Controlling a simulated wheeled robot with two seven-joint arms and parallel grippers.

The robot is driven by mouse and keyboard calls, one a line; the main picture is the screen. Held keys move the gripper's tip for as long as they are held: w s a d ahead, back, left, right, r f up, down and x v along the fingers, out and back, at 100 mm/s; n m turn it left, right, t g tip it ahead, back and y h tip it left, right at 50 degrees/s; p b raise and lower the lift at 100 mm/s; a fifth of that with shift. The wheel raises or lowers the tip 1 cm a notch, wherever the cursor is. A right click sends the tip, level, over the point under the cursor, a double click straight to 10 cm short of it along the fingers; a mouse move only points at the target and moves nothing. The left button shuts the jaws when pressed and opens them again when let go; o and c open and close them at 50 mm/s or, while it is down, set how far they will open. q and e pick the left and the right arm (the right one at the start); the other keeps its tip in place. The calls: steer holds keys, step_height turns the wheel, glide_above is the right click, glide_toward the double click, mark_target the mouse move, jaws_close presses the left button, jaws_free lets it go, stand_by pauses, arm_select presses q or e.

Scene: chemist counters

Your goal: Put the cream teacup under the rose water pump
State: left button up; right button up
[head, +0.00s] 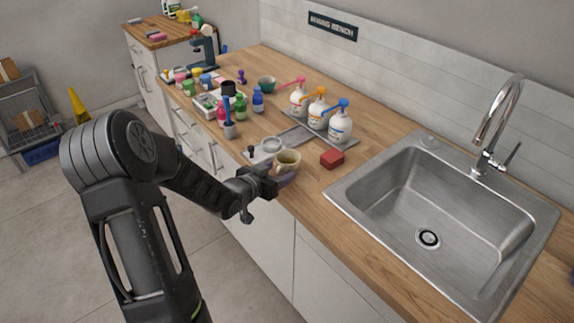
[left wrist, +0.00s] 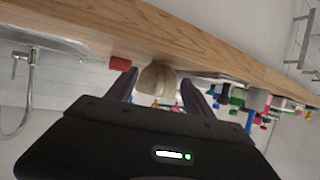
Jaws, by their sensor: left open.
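The cream teacup (head: 288,160) stands upright at the counter's front edge, left of a red block. My left gripper (head: 272,173) is open and low at this edge, close to the cup. In the left wrist view, which is upside down, the cup (left wrist: 155,80) shows between the two spread fingers; whether they touch it cannot be told. Three white pump bottles stand behind on a grey tray: one with a pink pump (head: 298,101), one orange (head: 318,110), one blue (head: 341,125). Their labels are too small to read. My right gripper is not in view.
The red block (head: 332,159) lies between the cup and the steel sink (head: 450,215). Several coloured bottles and a grey pot (head: 230,130) crowd the left.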

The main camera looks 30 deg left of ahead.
arm_select(q)
jaws_close()
stand_by(0.4)
stand_by(0.8)
